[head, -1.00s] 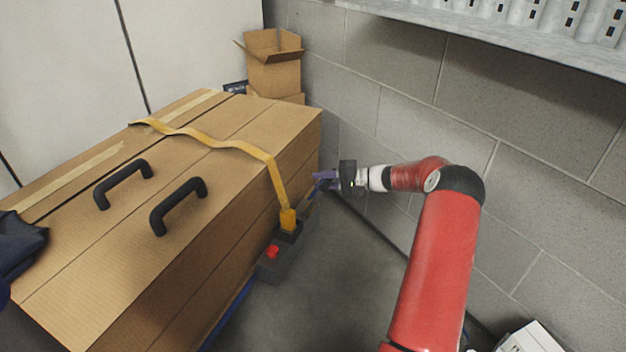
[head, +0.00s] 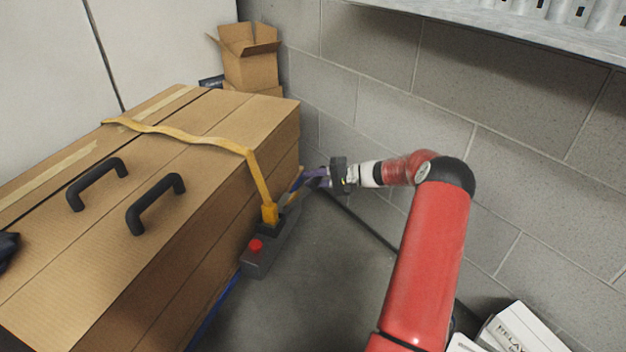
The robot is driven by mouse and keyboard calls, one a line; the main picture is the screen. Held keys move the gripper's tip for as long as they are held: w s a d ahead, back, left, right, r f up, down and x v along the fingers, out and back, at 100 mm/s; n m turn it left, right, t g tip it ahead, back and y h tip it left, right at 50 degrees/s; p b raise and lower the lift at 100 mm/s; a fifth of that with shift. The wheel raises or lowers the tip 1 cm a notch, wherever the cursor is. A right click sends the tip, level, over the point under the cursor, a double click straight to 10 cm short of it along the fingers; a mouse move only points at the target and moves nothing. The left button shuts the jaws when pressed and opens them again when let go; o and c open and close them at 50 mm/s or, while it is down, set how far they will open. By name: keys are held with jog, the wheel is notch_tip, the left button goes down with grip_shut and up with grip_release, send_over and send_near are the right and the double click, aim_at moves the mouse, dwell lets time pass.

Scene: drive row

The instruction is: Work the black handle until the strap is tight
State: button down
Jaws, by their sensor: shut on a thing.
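A large cardboard box (head: 215,175) lies at the left with a yellow strap (head: 190,137) across its top. The strap is wavy and slack on top, then runs down the box's right side to a dark ratchet (head: 270,228). A dark handle (head: 291,208) slants up and right from the ratchet towards my gripper (head: 312,179). My gripper, with purplish fingers, is beside the box's far right side, shut on the handle's outer end. The exact contact is small and blurred.
A grey unit with a red button (head: 256,245) sits below the ratchet. Two black grips (head: 156,204) stand on the box top. A block wall (head: 430,110) is close behind my arm. White boxes (head: 528,330) lie at lower right. Floor (head: 320,280) between is clear.

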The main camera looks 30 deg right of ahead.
jog(key=c, duration=1.5)
grip_release()
jog(key=shift+s+d+r, duration=0.1)
jog(key=shift+d+r, duration=0.3)
jog(key=shift+r, duration=0.15)
jog(key=shift+o, duration=1.2)
jog(key=shift+f, duration=0.25)
jog(key=shift+a+f, duration=0.3)
jog(key=shift+d, duration=0.1)
jog(key=v, duration=0.7)
jog(key=shift+s+d+r+p, duration=0.25)
jog(key=shift+p, duration=0.15)
jog(key=shift+a+r, duration=0.1)
jog(key=shift+r, duration=0.05)
